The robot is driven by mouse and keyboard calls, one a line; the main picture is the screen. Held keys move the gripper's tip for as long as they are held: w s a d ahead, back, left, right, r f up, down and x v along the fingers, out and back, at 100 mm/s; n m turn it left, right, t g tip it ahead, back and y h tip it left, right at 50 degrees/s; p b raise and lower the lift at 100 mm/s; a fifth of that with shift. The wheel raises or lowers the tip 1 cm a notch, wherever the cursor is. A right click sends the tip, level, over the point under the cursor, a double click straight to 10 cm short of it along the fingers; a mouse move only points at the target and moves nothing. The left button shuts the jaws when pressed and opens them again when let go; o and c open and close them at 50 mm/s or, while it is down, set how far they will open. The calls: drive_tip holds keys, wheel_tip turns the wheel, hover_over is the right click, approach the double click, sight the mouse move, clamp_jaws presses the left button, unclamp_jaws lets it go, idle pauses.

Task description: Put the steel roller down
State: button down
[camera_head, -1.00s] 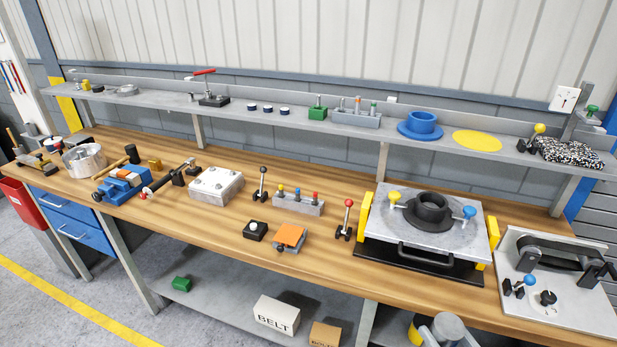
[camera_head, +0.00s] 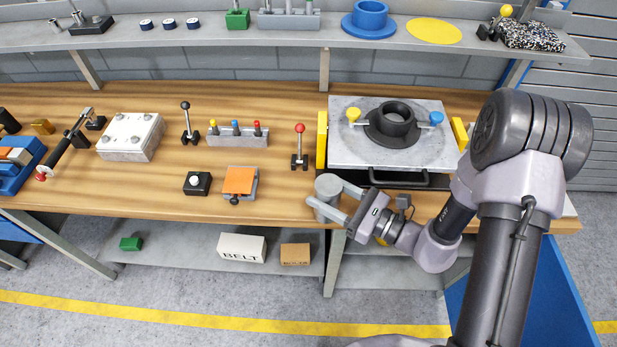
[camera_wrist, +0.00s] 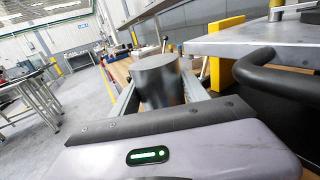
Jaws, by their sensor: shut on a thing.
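The steel roller (camera_head: 327,186) is a plain grey cylinder, held upright at the bench's front edge, left of the clutch fixture. My gripper (camera_head: 329,207) is shut on it, with one finger on each side. In the wrist view the roller (camera_wrist: 158,78) stands between the fingers with its flat top showing. Its lower end is hidden there. I cannot tell whether its base touches the wooden bench top (camera_head: 265,205).
A metal plate (camera_head: 345,150) with a black ring and a black front handle (camera_head: 400,180) is close right of my gripper. A red-knobbed lever (camera_head: 300,150) stands behind left. An orange-topped block (camera_head: 239,181) lies further left. Bare wood lies between it and the roller.

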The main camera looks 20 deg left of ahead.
drive_tip(key=w+a, duration=0.2)
drive_tip(key=a, duration=0.2)
drive_tip(key=shift+w+a+b, duration=0.4)
drive_tip(key=shift+a+f+b, duration=0.1)
drive_tip(key=shift+f+b, duration=0.1)
drive_tip(key=shift+b, duration=0.1)
drive_tip(key=shift+d+r, duration=0.15)
drive_tip(key=shift+d, duration=0.05)
drive_tip(key=shift+f, duration=0.25)
drive_tip(key=c, duration=0.6)
unclamp_jaws()
drive_tip(key=shift+r, duration=0.1)
drive_tip(key=shift+d+r, duration=0.15)
drive_tip(key=shift+r, duration=0.05)
drive_tip(key=p+v, duration=0.2)
drive_tip(key=v, duration=0.9)
drive_tip(key=shift+s+d, duration=0.2)
drive_tip(key=shift+d, duration=0.1)
